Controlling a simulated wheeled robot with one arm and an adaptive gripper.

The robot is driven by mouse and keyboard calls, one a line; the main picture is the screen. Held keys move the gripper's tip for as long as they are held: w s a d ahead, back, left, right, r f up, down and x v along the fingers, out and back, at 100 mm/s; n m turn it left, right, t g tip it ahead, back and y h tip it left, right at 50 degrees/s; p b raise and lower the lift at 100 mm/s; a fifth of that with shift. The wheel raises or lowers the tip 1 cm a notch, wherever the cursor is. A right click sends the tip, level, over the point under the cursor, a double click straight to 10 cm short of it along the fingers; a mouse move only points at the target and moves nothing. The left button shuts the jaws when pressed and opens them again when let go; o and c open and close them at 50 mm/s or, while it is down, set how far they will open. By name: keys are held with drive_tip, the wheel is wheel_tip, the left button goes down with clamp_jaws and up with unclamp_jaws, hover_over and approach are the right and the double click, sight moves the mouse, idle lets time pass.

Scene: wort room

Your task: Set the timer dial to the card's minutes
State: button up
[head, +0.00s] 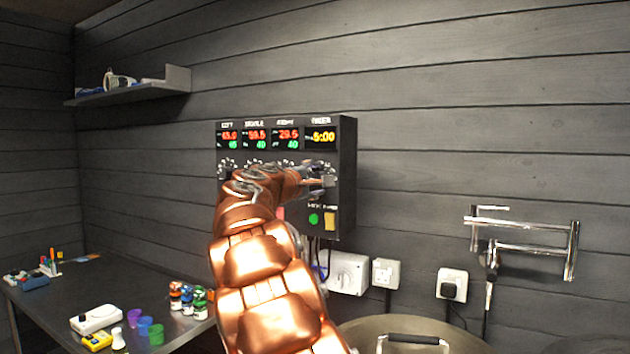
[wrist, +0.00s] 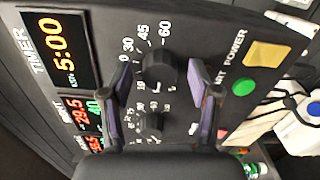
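The black timer dial (wrist: 158,68) sits on the control box (head: 346,160), with 30, 45 and 60 marks readable beside it. Its pointer direction is not clear. The timer display (wrist: 60,48) reads 5:00, in yellow also in the head view (head: 321,137). My gripper (wrist: 159,80) is open, its purple-padded fingers on either side of the timer dial with a visible gap at each side. In the head view my gripper (head: 322,180) is at the box's right side and hides most of that dial. I cannot make out a card with minutes in either view.
Below the dial are a green button (wrist: 243,87) and a yellow switch (wrist: 265,54). A second, smaller dial (wrist: 151,123) lies close by, near the fingers. Sockets (head: 386,273), a folding tap (head: 520,235) and a pot lid (head: 410,325) are right; a bench (head: 50,310) is left.

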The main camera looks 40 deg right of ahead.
drive_tip(key=shift+a, duration=0.1)
drive_tip(key=v, duration=1.1)
drive_tip(key=shift+s+a, duration=0.15)
drive_tip(key=shift+a, duration=0.25)
idle(0.3)
drive_tip(key=s+a+f+m+g+y, duration=0.1)
drive_tip(key=s+a+f+m+y, duration=0.15)
drive_tip(key=s+f, duration=0.45)
drive_tip(key=s+a+f+m+g+y, duration=0.1)
drive_tip(key=s+a+f+y, duration=0.3)
drive_tip(key=f, duration=0.7)
drive_tip(key=s+a+f+m+g+y, duration=0.1)
drive_tip(key=s+a+f+y, duration=0.3)
drive_tip(key=f, duration=0.5)
drive_tip(key=s+a+f+g+y, duration=0.2)
drive_tip(key=s+a+f+y, duration=0.1)
drive_tip(key=s+a+f, duration=0.5)
drive_tip(key=s+a+f+g+y, duration=0.2)
drive_tip(key=s+a+f, duration=0.6)
drive_tip(key=s+a, duration=0.4)
drive_tip(key=shift+a+f+m+y, duration=0.15)
drive_tip(key=shift+a+m+y, duration=0.2)
drive_tip(key=shift+a+y, duration=0.5)
drive_tip(key=shift+d, duration=0.1)
